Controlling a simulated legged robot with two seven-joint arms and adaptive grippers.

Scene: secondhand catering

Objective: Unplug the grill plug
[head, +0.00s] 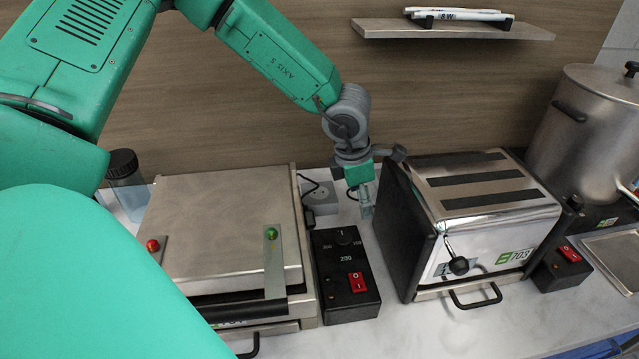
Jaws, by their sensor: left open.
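The contact grill (220,225) stands at the left of the counter with its steel lid down. Its black control box (344,275), with a dial and a red switch, is at its right side. Behind the box is a grey socket (321,197). A black cord with what looks like the plug (309,188) is at the socket's left; whether it is fully seated is too small to tell. My left gripper (367,192) is open and points down, right of the socket, between the control box and the toaster. It appears apart from the plug. My right gripper is out of view.
A steel toaster (485,215) stands close on the gripper's right. A large pot (585,130) is at the far right. A shelf (455,29) is on the wall above. A dark-lidded jar (124,175) is behind the grill's left. The front right counter (470,335) is clear.

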